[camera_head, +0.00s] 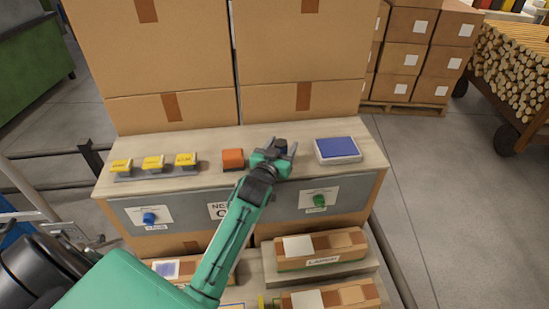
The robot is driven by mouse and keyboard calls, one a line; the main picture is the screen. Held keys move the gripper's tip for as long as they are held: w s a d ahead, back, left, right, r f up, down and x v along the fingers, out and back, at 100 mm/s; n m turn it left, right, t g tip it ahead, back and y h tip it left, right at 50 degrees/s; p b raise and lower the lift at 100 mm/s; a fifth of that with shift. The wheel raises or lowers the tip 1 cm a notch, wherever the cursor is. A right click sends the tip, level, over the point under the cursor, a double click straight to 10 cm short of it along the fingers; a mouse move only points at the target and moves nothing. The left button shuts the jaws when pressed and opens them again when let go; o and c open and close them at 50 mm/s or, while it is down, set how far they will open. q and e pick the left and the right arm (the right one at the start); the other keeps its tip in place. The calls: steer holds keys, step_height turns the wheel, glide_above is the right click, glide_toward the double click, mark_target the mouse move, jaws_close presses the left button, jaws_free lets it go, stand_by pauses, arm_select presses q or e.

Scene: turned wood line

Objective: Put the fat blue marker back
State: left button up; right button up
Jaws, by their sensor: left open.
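My left gripper (277,152) is over the wooden bench top (215,184), between an orange block and a white-edged blue pad. It is open. A small dark blue thing (281,144) shows at its fingertips. It may be the fat blue marker, but it is partly hidden, and I cannot tell whether the fingers touch it. A blue piece (148,218) sits on a white label on the left of the grey front panel (186,213). A green piece (319,200) sits on a similar label on the right. My right gripper is not in view.
Three yellow-topped stamps (153,164) stand left of the orange block (233,160). The blue pad (338,149) lies at the right. Tall cardboard boxes (150,50) close off the back. Floor at the right is clear.

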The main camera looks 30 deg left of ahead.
arm_select(q)
steer(key=s+d+b, duration=0.1)
steer(key=s+b, duration=0.1)
steer(key=s, duration=0.9)
steer(key=shift+s+d, duration=0.2)
steer(key=shift+f, duration=0.1)
